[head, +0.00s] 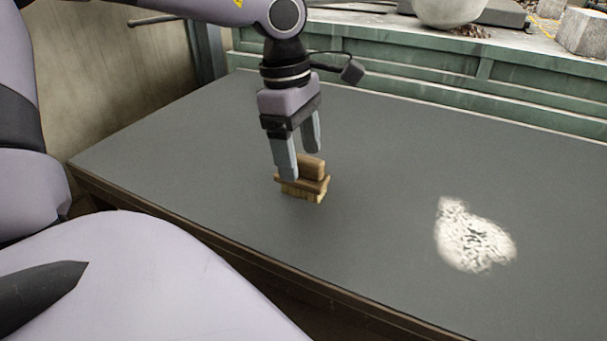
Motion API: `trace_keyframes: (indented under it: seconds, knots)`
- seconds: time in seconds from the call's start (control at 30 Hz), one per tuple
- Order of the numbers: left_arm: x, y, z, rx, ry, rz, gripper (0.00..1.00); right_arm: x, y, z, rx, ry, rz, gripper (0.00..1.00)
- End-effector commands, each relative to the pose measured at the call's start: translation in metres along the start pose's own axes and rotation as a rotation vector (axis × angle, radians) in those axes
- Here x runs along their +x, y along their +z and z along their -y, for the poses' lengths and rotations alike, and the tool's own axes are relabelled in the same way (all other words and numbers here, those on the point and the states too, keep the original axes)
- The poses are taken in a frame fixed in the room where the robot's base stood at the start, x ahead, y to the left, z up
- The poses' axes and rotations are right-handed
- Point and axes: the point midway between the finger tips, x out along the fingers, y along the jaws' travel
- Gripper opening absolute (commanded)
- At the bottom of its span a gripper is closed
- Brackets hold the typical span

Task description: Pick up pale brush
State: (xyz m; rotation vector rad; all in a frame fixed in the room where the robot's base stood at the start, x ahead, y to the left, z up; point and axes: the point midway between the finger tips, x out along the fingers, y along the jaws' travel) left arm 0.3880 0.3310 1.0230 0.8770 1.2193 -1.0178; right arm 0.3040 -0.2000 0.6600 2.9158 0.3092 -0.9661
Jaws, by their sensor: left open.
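The pale brush (314,184) is a small wooden block with a raised grip on top and pale bristles below. It stands bristles down on the dark grey table, left of the middle. My left gripper (300,165) points down over the brush with its two grey fingers apart. One finger is at the near left side of the brush's grip and the other is behind it. I cannot tell whether the fingers touch the brush. My right gripper is not in view.
The dark grey table (390,150) is mostly bare. A white speckled patch (472,238) lies on it at the right. Green panelling (470,90) runs along the back, with a round pale object (448,10) and grey blocks (587,32) above it. The table's front edge is at the lower left.

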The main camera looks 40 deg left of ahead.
Motion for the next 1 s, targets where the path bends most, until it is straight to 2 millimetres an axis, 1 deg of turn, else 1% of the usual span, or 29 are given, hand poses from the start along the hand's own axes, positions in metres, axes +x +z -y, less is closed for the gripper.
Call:
trace_keyframes:
  seconds: [0.03, 0.1, 0.2, 0.3, 0.5, 0.57, 0.6, 0.7, 1.0]
  knots:
    - [0.009, -0.001, 0.000, -0.001, -0.006, -0.004, 0.74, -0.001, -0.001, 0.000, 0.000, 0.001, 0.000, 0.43]
    - [0.019, -0.001, 0.000, -0.001, -0.005, -0.003, 0.74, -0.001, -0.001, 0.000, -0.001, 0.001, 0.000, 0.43]
    - [0.030, 0.000, -0.001, -0.003, -0.002, -0.002, 0.74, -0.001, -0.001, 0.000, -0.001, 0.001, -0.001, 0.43]
    - [0.035, 0.000, -0.001, -0.003, 0.000, -0.001, 0.74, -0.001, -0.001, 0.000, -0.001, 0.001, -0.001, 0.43]
    - [0.035, 0.000, -0.001, -0.003, 0.001, 0.000, 0.74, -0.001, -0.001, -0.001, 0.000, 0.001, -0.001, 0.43]
    - [0.035, 0.000, -0.001, -0.003, 0.001, 0.000, 0.55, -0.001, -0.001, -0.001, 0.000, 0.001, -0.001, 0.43]
    - [0.035, 0.000, -0.001, -0.004, 0.001, 0.000, 0.42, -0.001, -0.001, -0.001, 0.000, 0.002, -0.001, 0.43]
    - [0.035, 0.000, -0.001, -0.004, 0.001, 0.000, 0.11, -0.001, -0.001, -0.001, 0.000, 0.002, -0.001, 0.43]
    - [0.033, 0.000, -0.002, -0.004, 0.002, 0.001, 0.11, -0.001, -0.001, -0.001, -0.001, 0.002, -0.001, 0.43]
